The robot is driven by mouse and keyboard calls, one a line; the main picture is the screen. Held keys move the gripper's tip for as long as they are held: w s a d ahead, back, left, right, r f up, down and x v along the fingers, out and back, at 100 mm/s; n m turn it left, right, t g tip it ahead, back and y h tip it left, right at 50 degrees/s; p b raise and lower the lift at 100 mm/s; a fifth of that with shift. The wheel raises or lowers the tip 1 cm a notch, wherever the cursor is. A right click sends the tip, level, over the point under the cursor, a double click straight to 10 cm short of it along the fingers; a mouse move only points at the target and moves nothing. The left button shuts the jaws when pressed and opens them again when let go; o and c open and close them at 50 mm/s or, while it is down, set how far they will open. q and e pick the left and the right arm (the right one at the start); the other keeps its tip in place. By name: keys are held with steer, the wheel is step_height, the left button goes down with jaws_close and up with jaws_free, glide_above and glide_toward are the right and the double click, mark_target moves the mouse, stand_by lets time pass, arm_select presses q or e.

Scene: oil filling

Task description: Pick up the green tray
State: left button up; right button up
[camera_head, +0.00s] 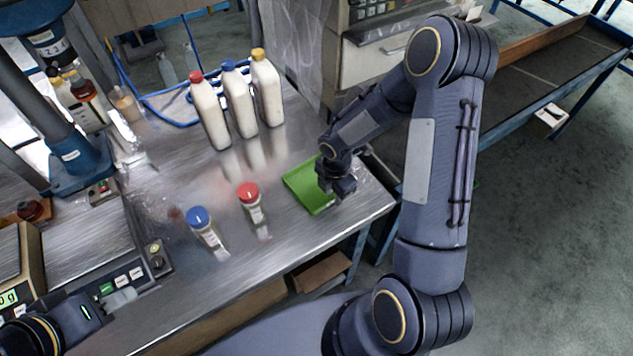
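The green tray (304,186) lies flat on the metal table near its front right corner. My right arm reaches over from the right, and my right gripper (338,188) is at the tray's right side, hiding part of that edge. I cannot tell whether its fingers are open or closed on the rim. The tray appears to rest on the table. My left gripper (119,301) is low at the left, near the table's front edge and far from the tray. Its fingers are too unclear to judge.
Two small jars stand left of the tray, one red-capped (253,211) and one blue-capped (208,233). Three white bottles (240,104) stand behind. A blue-based machine (77,160) and a scale (20,265) are at the left. The table (180,180) is clear between them.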

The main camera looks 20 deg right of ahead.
steer(key=shift+f, duration=0.75)
jaws_close()
steer(key=shift+r, duration=0.15)
